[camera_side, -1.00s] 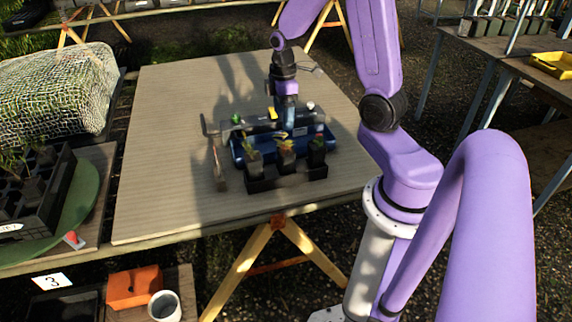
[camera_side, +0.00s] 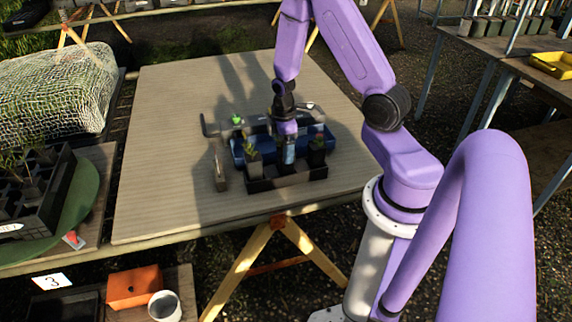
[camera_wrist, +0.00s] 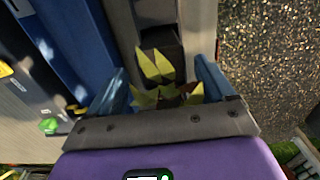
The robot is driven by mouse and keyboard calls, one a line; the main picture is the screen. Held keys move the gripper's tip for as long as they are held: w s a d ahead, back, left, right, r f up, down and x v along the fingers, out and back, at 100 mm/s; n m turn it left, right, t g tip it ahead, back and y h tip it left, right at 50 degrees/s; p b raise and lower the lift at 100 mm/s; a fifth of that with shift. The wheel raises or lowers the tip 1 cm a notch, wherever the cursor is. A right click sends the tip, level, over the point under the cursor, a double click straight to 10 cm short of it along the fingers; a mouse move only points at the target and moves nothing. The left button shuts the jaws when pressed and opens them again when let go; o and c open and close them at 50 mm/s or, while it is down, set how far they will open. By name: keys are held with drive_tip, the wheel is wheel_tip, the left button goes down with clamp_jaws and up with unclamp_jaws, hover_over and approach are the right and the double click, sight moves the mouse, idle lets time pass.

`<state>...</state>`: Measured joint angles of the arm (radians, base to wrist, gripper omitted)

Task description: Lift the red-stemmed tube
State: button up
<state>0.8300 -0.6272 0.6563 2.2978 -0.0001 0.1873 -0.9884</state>
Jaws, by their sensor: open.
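My gripper (camera_side: 287,150) points down over the middle place of a dark tray (camera_side: 290,181) on the table. In the wrist view its two blue fingers (camera_wrist: 162,82) stand apart on either side of a plant (camera_wrist: 155,70) with pointed yellow-green leaves. A little reddish brown shows low among these leaves; the stem itself is mostly hidden. In the side view my gripper hides this plant.
A blue bin (camera_side: 238,150) lies just behind the tray, with a green knob (camera_side: 236,119) near it. A brown upright piece (camera_side: 220,172) stands left of the tray. The left part of the table (camera_side: 155,150) is clear.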

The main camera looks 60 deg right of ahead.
drive_tip(key=f, duration=0.4)
drive_tip(key=shift+s, duration=0.35)
drive_tip(key=shift+f, duration=0.6)
drive_tip(key=c, duration=1.1)
